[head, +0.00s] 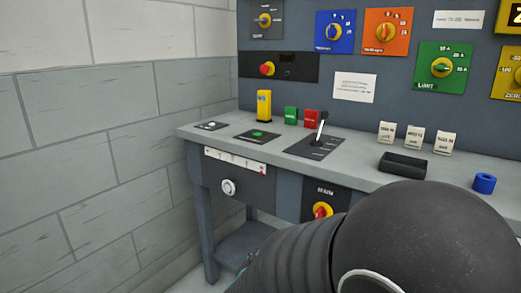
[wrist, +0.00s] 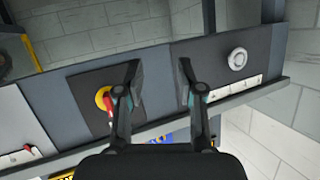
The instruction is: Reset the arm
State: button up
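My gripper (wrist: 157,68) is open and empty in the wrist view, its two dark fingers spread apart. It faces the front of the workbench, between a red and yellow rotary knob (wrist: 104,99) and a round white dial (wrist: 238,59). The fingers overlap the knob's dark plate in the picture; I cannot tell whether they touch it. In the head view my dark arm fills the lower right and hides part of the bench front. The gripper itself cannot be made out there. The knob (head: 322,210) and the dial (head: 228,187) also show in the head view.
The grey workbench (head: 215,133) carries a black lever (head: 322,124), a yellow block (head: 264,106), a black tray (head: 403,164) and a blue ring (head: 484,183). A panel of coloured switches stands behind it. A block wall (head: 100,120) bounds the left side.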

jog(key=s+a+f+n+g+y, duration=0.3)
jog(key=a+y, duration=0.3)
jog(key=a, duration=0.1)
jog(key=s+n+g+y, duration=0.25)
jog(key=s+g, duration=0.25)
jog(key=s, duration=0.3)
jog(key=s+d+r+h, duration=0.2)
jog(key=s+d+r, duration=0.3)
jog(key=d, duration=0.5)
jog(key=s+d+r+h, duration=0.3)
jog(key=s+d+r, duration=0.3)
jog(key=d, duration=0.5)
jog(key=shift+s+d+r+m, duration=0.2)
jog(key=shift+s+m, duration=0.25)
jog(key=shift+s, duration=0.25)
